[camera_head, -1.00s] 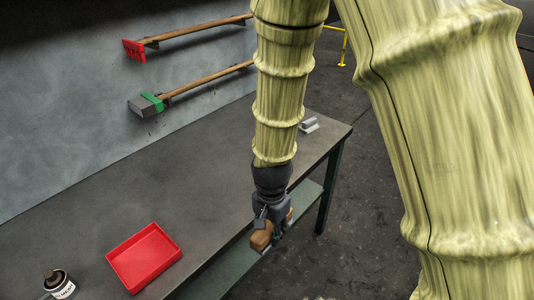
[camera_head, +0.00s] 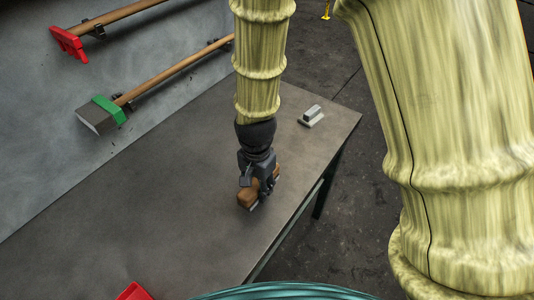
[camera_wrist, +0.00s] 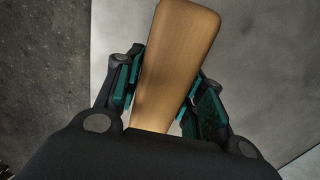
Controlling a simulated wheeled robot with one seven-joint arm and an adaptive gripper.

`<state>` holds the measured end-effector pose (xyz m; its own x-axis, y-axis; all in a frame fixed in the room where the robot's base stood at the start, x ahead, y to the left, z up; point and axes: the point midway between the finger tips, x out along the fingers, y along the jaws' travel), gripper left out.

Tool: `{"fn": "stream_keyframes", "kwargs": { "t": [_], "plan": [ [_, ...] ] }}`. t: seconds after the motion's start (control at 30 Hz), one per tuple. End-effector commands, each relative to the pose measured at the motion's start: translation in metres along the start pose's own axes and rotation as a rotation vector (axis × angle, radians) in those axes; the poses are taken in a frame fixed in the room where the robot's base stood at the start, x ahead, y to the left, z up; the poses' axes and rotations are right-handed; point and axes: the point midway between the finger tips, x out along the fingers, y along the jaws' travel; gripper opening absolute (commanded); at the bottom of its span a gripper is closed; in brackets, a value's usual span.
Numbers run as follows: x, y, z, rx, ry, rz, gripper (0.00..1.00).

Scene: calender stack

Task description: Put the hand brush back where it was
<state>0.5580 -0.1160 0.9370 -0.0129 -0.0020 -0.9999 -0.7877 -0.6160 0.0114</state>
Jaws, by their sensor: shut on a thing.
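The hand brush (camera_head: 247,199) has a brown wooden body. My gripper (camera_head: 259,182) is shut on it, with part of the brush sticking out at the lower left. In the head view it is over the dark workbench top (camera_head: 180,210), close to the front edge. I cannot tell whether it touches the top. In the wrist view the wooden body (camera_wrist: 176,45) stands between the two fingers (camera_wrist: 165,92), slightly tilted. Its bristles are hidden there.
A small pale block with a raised grip (camera_head: 311,116) lies on the bench near its right end. A red tray (camera_head: 134,292) shows at the bottom edge. Two long-handled tools, one red-headed (camera_head: 69,44) and one green-banded (camera_head: 108,108), hang on the wall. The bench middle is clear.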

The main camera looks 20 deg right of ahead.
Motion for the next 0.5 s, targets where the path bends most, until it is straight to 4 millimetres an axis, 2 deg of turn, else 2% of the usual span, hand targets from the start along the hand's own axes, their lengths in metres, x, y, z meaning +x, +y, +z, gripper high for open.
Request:
{"fn": "stream_keyframes", "kwargs": {
  "t": [0.1,0.5],
  "plan": [
    [-0.002,-0.009,-0.022,-0.001,0.000,-0.002,0.01],
    [0.017,-0.052,-0.110,0.001,-0.013,0.015,0.01]
  ]
}}
